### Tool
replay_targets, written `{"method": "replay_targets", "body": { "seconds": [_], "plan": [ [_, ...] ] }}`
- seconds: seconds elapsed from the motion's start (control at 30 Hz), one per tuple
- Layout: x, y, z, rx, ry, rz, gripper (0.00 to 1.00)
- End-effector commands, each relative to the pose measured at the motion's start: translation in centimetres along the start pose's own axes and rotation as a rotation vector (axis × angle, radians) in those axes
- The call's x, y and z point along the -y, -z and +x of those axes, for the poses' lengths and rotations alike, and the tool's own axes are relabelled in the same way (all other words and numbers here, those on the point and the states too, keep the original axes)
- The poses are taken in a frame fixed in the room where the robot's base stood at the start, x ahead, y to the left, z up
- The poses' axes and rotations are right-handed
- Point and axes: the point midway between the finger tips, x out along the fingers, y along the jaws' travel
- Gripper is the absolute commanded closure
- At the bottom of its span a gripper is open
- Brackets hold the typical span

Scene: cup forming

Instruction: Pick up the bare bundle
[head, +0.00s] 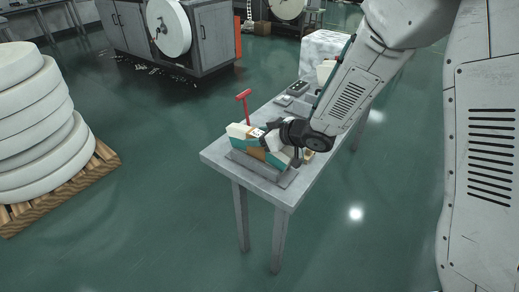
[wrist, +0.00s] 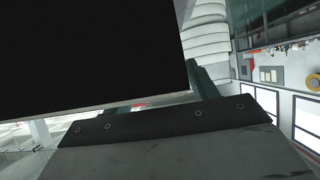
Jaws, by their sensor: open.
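A row of white, teal and brown blocks or bundles (head: 240,131) sits in a grey tray (head: 262,174) at the near end of the grey table (head: 215,159). I cannot tell which of them is the bare bundle. My gripper (head: 271,142) is over the middle of this row, angled down from the right, and hides part of it. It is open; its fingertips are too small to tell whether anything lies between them. In the wrist view a large black shape (wrist: 90,50) fills the upper left, and I cannot tell what it is.
A red handle (head: 243,95) stands upright behind the row. Small dark devices (head: 297,87) and a white wrapped stack (head: 325,47) are farther back. A stack of large white rolls (head: 40,130) on a wooden pallet (head: 100,165) stands at left. The green floor between is clear.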

Motion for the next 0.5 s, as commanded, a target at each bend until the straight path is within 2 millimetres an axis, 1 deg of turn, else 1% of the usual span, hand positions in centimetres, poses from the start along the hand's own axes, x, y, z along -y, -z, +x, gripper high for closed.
{"method": "replay_targets", "body": {
  "seconds": [0.17, 0.2, 0.27, 0.3, 0.37, 0.4, 0.5],
  "plan": [
    [0.0, 0.01, 0.07, 0.0, 0.0, 0.0, 0.42],
    [0.0, 0.01, 0.07, 0.0, 0.0, 0.0, 0.45],
    [0.0, 0.01, 0.06, 0.0, 0.0, 0.0, 0.61],
    [-0.01, 0.01, 0.05, 0.0, -0.001, 0.0, 0.72],
    [-0.01, 0.01, 0.05, 0.0, -0.001, 0.0, 0.89],
    [-0.01, 0.01, 0.04, 0.0, -0.001, 0.0, 1.0],
    [-0.02, 0.0, 0.04, 0.0, -0.001, -0.001, 1.0]
  ]
}}
